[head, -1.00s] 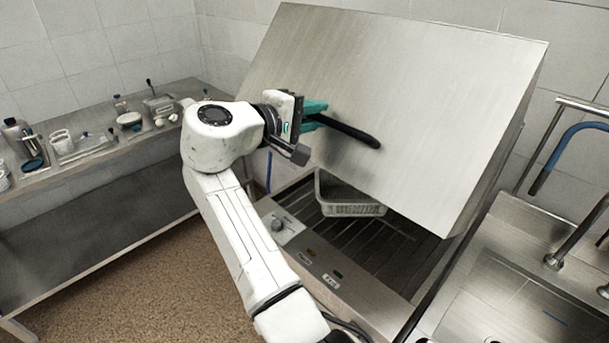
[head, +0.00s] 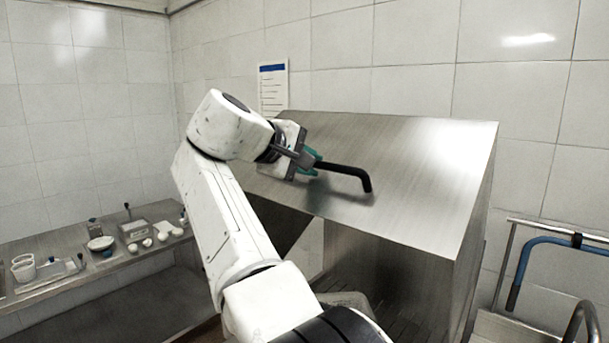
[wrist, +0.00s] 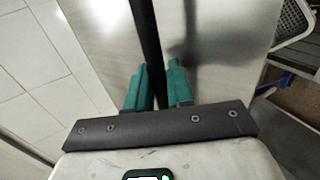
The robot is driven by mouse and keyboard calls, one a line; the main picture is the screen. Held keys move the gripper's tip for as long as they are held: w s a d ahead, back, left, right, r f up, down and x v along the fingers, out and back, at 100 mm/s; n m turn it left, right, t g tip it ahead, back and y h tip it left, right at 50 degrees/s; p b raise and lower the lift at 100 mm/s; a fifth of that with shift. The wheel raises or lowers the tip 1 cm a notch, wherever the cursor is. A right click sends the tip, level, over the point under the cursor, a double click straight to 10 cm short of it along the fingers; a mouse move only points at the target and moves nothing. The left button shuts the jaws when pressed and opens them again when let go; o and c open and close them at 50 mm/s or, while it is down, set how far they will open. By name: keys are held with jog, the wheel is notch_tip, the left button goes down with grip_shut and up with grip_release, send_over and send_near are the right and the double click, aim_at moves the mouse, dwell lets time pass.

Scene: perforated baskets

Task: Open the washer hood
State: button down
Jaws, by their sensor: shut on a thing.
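The washer hood (head: 430,165) is a slanted stainless steel cover, raised well above the washer's dark opening in the head view. Its black bar handle (head: 347,170) runs along the sloping front. My gripper (head: 312,164) has green fingers, shut on the left part of the handle. In the wrist view the green fingers (wrist: 160,90) sit on either side of the black handle (wrist: 148,45), with the steel hood face (wrist: 220,45) behind it. The far side of the grip is hidden in the head view.
A grey perforated basket (head: 345,300) shows partly under the hood, behind my arm. A steel bench (head: 60,245) with jars and small lab items stands at left. A blue hose and metal rails (head: 540,245) are at right. Tiled walls close off the back.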

jog(key=shift+w+d+r, duration=0.15)
jog(key=shift+r, duration=0.05)
dwell(0.3)
jog(key=c, duration=1.2)
grip_release()
jog(key=b+v, duration=0.3)
jog(key=v, duration=0.7)
jog(key=shift+s+a+r, duration=0.1)
jog(key=shift+s+a, duration=0.15)
